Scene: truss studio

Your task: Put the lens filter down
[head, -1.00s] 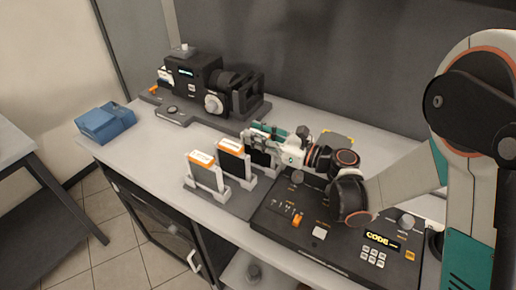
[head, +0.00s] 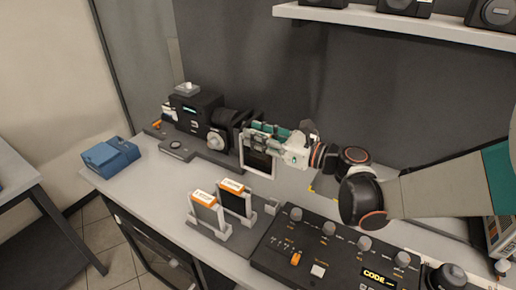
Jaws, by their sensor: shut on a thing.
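My gripper (head: 268,136) is shut on a lens filter (head: 258,162), a dark square pane in a pale frame. The filter hangs upright below the fingers, above the counter and apart from it. Its top edge is partly hidden by the fingers. Two similar filters with orange-and-white tops, a front one (head: 206,209) and a rear one (head: 235,199), stand upright in pale holders to the lower left of my gripper.
A camera rig (head: 205,118) stands behind and left of the held filter. A control panel (head: 320,250) with knobs lies at the front right. A blue folded item (head: 110,154) lies at the counter's left end. A shelf (head: 400,24) hangs above right. Bare counter (head: 160,180) shows at the left.

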